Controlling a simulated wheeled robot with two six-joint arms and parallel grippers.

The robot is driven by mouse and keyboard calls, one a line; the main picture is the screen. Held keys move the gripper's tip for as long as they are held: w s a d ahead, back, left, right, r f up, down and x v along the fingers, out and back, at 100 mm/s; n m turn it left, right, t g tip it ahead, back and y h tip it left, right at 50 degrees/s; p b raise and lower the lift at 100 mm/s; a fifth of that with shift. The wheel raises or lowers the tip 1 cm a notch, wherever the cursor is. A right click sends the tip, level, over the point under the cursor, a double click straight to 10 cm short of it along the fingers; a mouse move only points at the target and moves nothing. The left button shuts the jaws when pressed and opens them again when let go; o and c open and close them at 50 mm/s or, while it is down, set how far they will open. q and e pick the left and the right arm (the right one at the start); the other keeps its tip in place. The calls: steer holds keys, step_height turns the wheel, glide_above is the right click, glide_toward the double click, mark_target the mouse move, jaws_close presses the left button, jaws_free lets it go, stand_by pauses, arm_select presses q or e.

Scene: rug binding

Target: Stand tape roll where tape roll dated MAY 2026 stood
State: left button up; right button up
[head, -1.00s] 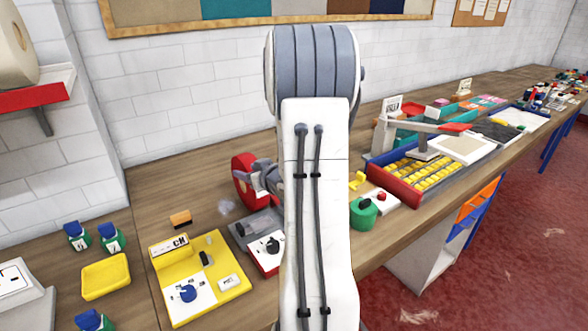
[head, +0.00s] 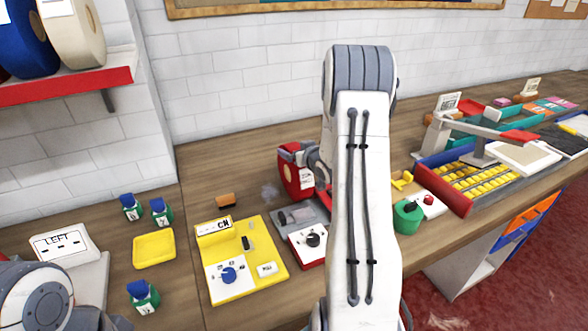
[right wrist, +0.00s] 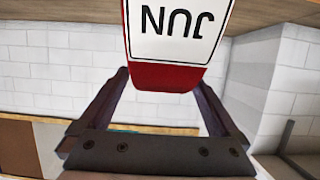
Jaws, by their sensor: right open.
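A red tape roll (head: 291,176) is at the back of the bench, partly hidden by my right arm. It has a white label, which shows upside down as JUN in the right wrist view (right wrist: 175,32). My right gripper (head: 311,163) is at the roll, mostly hidden behind its own arm. In the right wrist view its fingers are open, one on each side of the roll. Contact cannot be told. A blue roll (head: 30,38) and a cream roll (head: 75,30) stand on the red-edged shelf (head: 65,88) at upper left. No MAY 2026 label is readable. My left gripper is out of view.
A yellow machine (head: 262,240), a red-and-white control box (head: 307,258) and a green round thing (head: 406,217) stand in front of the roll. Small bottles (head: 160,212) and a yellow tray (head: 154,250) are at left. Bare bench lies left of the roll.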

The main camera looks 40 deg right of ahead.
steer(key=shift+w+d+f, duration=0.1)
steer(key=shift+w, duration=0.15)
jaws_close()
